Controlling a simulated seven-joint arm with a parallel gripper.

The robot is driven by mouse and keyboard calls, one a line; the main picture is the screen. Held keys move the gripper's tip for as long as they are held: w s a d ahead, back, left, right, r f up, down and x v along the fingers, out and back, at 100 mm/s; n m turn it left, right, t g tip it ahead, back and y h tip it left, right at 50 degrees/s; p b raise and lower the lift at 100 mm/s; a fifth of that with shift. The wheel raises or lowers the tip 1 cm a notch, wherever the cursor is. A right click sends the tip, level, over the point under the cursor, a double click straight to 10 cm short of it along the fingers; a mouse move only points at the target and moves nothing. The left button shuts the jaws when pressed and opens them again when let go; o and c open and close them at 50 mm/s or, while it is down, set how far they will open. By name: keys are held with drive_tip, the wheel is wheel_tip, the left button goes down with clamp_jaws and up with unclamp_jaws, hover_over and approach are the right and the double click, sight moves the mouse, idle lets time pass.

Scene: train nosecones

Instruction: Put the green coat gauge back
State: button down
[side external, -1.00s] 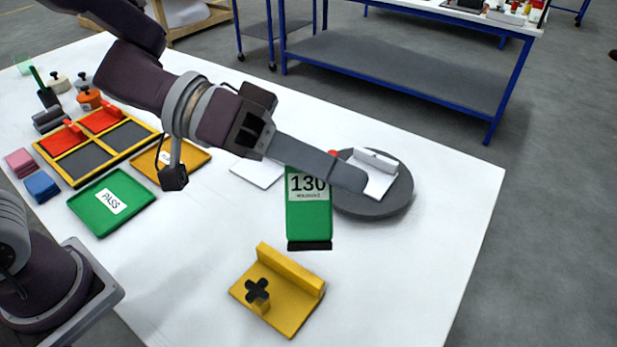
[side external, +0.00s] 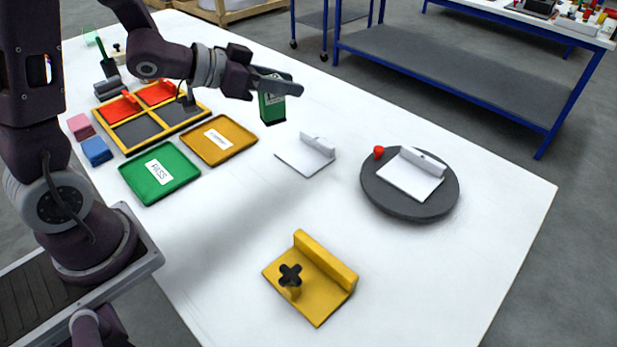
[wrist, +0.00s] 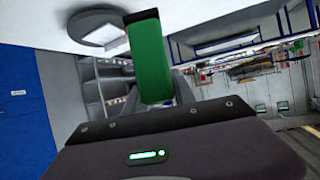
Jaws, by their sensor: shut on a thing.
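The green coat gauge (side external: 271,106) has a white label and a dark end. My gripper (side external: 285,86) is shut on it and holds it above the table, dark end down, behind the orange tray and the small white plate. In the wrist view the green gauge (wrist: 152,58) sticks out from my gripper (wrist: 165,95), its dark end away from me. My gripper's body hides part of the gauge's upper end in the side view.
A white bracket (side external: 306,155) lies on the table. A grey turntable (side external: 410,206) bears another white bracket and a red knob. A yellow fixture (side external: 314,282), green PASS tray (side external: 146,190), orange tray (side external: 236,152) and divided red-and-grey tray (side external: 119,148) stand around.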

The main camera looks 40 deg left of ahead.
drive_tip(key=s+f+m+g+h, duration=0.3)
drive_tip(key=s+m+g+h, duration=0.1)
drive_tip(key=s, duration=0.5)
drive_tip(key=s+f+m+g+h, duration=0.3)
drive_tip(key=s+m+g+h, duration=0.1)
drive_tip(key=s+m, duration=0.4)
drive_tip(key=s+g, duration=0.1)
drive_tip(key=s, duration=0.1)
drive_tip(key=shift+s+d+f+g+h, duration=0.3)
drive_tip(key=shift+d+f+g+h, duration=0.05)
drive_tip(key=shift+f+g+h, duration=0.05)
wheel_tip(320, 180, down, 10)
drive_tip(key=shift+r, duration=0.15)
drive_tip(key=c, duration=1)
unclamp_jaws()
drive_tip(key=shift+c, duration=0.2)
